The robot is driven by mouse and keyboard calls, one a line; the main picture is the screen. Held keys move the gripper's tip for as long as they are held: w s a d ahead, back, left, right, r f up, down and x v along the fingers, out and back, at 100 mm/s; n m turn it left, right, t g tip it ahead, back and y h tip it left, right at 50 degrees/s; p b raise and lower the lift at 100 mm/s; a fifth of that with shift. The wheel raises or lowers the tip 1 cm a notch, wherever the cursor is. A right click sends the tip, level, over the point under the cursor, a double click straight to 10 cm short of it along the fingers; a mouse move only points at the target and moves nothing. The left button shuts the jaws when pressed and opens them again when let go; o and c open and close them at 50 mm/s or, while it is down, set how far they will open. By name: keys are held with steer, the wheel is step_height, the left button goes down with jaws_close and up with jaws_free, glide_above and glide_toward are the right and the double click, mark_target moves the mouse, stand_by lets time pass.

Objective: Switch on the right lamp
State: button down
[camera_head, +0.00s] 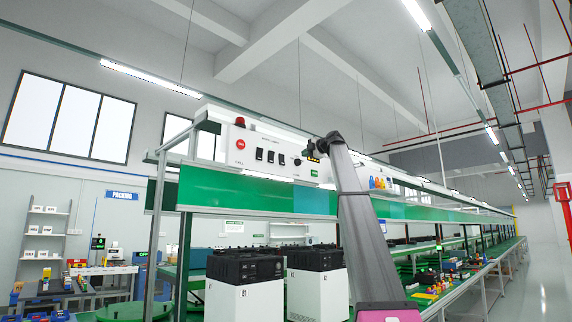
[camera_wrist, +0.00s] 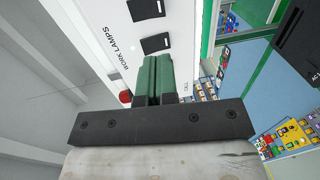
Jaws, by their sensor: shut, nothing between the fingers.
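The wrist view shows the "WORK LAMPS" label and two black switches, one (camera_wrist: 155,43) just beyond my fingertips and one (camera_wrist: 145,8) at the top edge. My gripper (camera_wrist: 158,62) has its green fingers shut together, with nothing between them. It covers part of the panel; contact cannot be told. In the head view the end of my arm is right of the switches, its fingertips unclear.
A red button (camera_head: 240,142) and red beacon (camera_head: 239,121) are at the panel's left. A green strip (camera_head: 250,193) runs below; black-topped white machines (camera_head: 245,298) stand underneath.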

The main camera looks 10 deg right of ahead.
mark_target(283, 163)
steer(key=x, duration=1.3)
steer(key=shift+w, duration=0.15)
steer(key=shift+w+a+f, duration=0.1)
steer(key=shift+w+a, duration=0.15)
steer(key=shift+w, duration=0.05)
steer(key=shift+a, duration=0.1)
steer(key=shift+w+a+f+t, duration=0.1)
steer(key=shift+w+f+t, duration=0.05)
steer(key=shift+t, duration=0.15)
